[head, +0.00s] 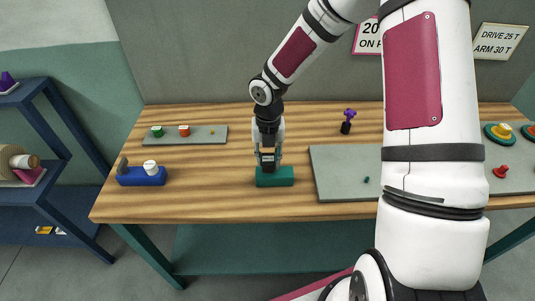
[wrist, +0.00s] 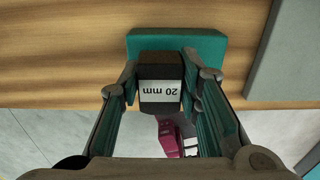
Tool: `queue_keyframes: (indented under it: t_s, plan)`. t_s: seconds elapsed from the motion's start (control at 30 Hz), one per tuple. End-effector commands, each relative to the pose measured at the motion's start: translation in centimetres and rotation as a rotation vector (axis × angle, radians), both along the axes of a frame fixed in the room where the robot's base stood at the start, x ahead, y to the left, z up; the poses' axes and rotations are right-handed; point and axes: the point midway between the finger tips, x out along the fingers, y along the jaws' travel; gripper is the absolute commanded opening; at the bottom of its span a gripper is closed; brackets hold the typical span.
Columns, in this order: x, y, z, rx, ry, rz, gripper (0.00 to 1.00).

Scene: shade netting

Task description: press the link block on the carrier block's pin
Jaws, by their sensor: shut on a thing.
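My gripper (head: 268,160) points down at the middle of the table. A teal block (head: 275,177), seemingly the carrier block, lies directly below on the wood. It also shows in the wrist view (wrist: 205,45) behind the held block, reaching past it to both sides. No pin shows; the held block and fingers cover part of the teal block's top. I cannot tell whether the two blocks touch.
A blue block (head: 140,177) with a white knob and a grey upright stands at the left. Behind it is a grey strip (head: 205,135) with small green and red parts. A grey mat (head: 345,175) lies right of the teal block, and a purple-topped piece (head: 347,122) stands behind.

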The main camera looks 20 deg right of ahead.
Motion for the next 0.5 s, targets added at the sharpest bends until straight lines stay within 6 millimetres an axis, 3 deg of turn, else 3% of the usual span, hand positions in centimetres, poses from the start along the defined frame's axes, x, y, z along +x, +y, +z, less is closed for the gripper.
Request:
queue_keyframes:
  t_s: [0.5]
  plan:
    - [0.02,0.03,-0.35,0.0,-0.001,0.001,0.0]
